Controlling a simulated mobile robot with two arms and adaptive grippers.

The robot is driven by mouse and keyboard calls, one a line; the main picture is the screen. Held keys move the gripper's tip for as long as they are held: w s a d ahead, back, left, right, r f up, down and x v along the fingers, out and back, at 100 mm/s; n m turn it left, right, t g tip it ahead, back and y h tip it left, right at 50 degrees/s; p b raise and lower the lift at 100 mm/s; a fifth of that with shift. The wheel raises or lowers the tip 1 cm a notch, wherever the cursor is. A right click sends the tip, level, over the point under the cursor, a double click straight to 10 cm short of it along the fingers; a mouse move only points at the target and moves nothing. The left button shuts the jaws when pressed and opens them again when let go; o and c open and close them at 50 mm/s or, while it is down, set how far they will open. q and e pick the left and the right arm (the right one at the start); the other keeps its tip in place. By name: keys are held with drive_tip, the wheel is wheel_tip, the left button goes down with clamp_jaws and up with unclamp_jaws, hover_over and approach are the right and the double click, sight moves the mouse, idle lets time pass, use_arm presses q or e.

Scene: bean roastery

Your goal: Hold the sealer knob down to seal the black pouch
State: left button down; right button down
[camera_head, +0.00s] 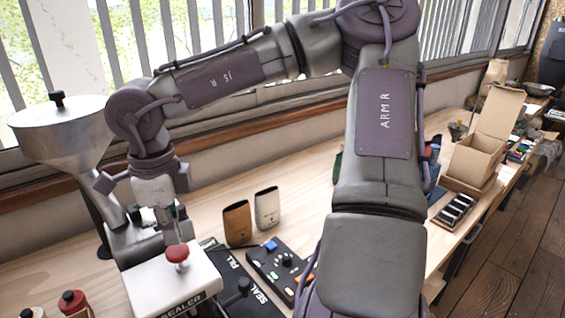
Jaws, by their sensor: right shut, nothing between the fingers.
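The white sealer (165,282), lettered SEALER on its front, stands at the lower left. Its red knob (177,254) sticks up from the top. My right gripper (173,236) points down, shut and empty, with its tips right at or just above the knob. I cannot tell whether they touch it. I cannot make out the black pouch; the sealer or my right arm may hide it. A brown pouch (237,223) and a cream pouch (267,208) stand upright on the bench behind. My left gripper is not in view.
A dark mat (262,305) lettered FILL and SEAL lies beside the sealer, with a black control panel (283,268) to its right. A metal hopper (60,125) stands at the left. An open carton (473,160) is at the right.

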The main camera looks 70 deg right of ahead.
sight(177, 250)
drive_tip(key=shift+f, duration=0.15)
idle(0.5)
drive_tip(key=shift+f+b, duration=1.9)
drive_tip(key=shift+b, duration=0.1)
drive_tip(key=shift+r, duration=0.1)
idle(0.8)
drive_tip(key=shift+r+p, duration=1.9)
drive_tip(key=shift+r, duration=1.1)
drive_tip(key=shift+s+f, duration=0.1)
